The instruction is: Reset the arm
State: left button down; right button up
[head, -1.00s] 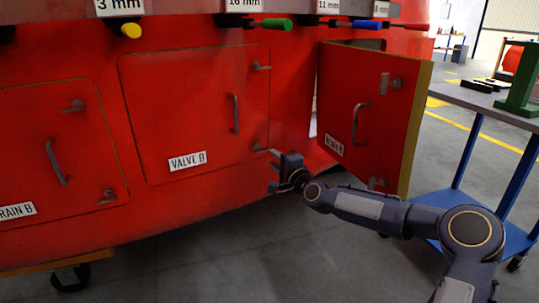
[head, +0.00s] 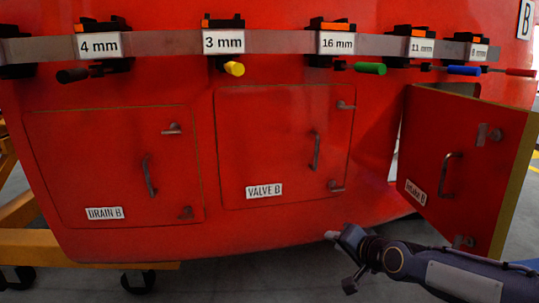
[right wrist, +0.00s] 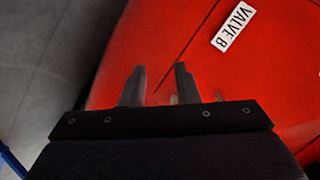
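My right gripper (head: 341,260) is at the lower middle of the head view, its arm coming in from the lower right. It is below and apart from the VALVE B door (head: 283,150). Its fingers stand apart with nothing between them, as the right wrist view (right wrist: 160,68) also shows. The VALVE B door is closed flush in the red nosecone (head: 300,225); its label (right wrist: 233,27) is at the top of the wrist view. My left gripper is not in view.
The third door (head: 470,165) hangs open, swung out to the right of my right gripper. The DRAIN B door (head: 115,165) is closed at left. A rack rail (head: 275,43) of size-labelled tools with coloured handles runs above. Grey floor (head: 235,280) is clear below.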

jog(key=s+d+f+n+g+h, duration=0.1)
jog(key=s+f+n+g, duration=0.25)
jog(key=s, duration=1.35)
jog(key=s+d+f+n+g, duration=0.2)
jog(key=s+f, duration=0.2)
jog(key=s, duration=1.3)
notch_tip(320, 180, up, 37)
jog(key=p, duration=3.6)
jog(key=shift+w+p, duration=0.35)
jog(key=shift+p, duration=0.05)
jog(key=shift+r+g, duration=0.1)
jog(key=shift+g, duration=0.15)
